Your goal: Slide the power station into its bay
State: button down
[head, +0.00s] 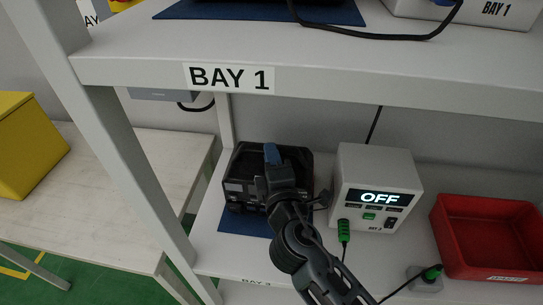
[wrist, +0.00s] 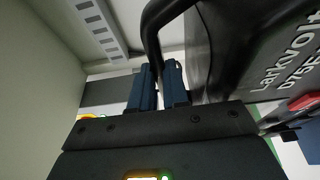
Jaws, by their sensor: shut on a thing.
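The black power station (head: 240,170) sits on the lower shelf, over a blue mat (head: 232,222) whose front part shows. My gripper (head: 272,155) reaches over the station from the front, its blue fingers at the station's top. In the wrist view the two blue fingers (wrist: 158,88) are close together on the station's black handle (wrist: 150,35). The station's side with white lettering (wrist: 275,55) fills the right of that view. My gripper and arm hide part of the station's front. Whether its base rests fully on the mat is hidden.
A white unit (head: 376,170) reading "OFF", with a green plug (head: 344,228), stands close right of the station. A red bin (head: 490,235) is further right. The upper shelf edge (head: 330,88) marked BAY 1 overhangs. A shelf post (head: 140,170) stands at left.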

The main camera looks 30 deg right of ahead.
jog(key=shift+b, duration=0.4)
dwell(0.3)
jog(key=c, duration=1.1)
grip_release()
jog(key=shift+f, duration=0.15)
jog(key=shift+o, duration=0.2)
jog(key=shift+s+f, duration=0.1)
jog(key=shift+f, duration=0.3)
jog(key=b+v, duration=0.1)
jog(key=v, duration=0.6)
jog(key=shift+s+r+b, duration=0.25)
jog(key=shift+s+b, duration=0.1)
jog(key=shift+b, duration=0.05)
jog(key=s+f+m+g+y, duration=0.1)
jog(key=s+f+m+y, duration=0.2)
jog(key=s, duration=0.6)
jog(key=s+f+m+g+y, duration=0.2)
jog(key=s+f, duration=0.2)
jog(key=s, duration=0.5)
jog(key=s+d+r+m, duration=0.1)
jog(key=s+r+m, duration=0.3)
jog(key=s, duration=0.3)
jog(key=s+d+r+m, duration=0.1)
jog(key=s+r+m, duration=0.4)
jog(key=s, duration=0.3)
jog(key=shift+m+t, duration=0.3)
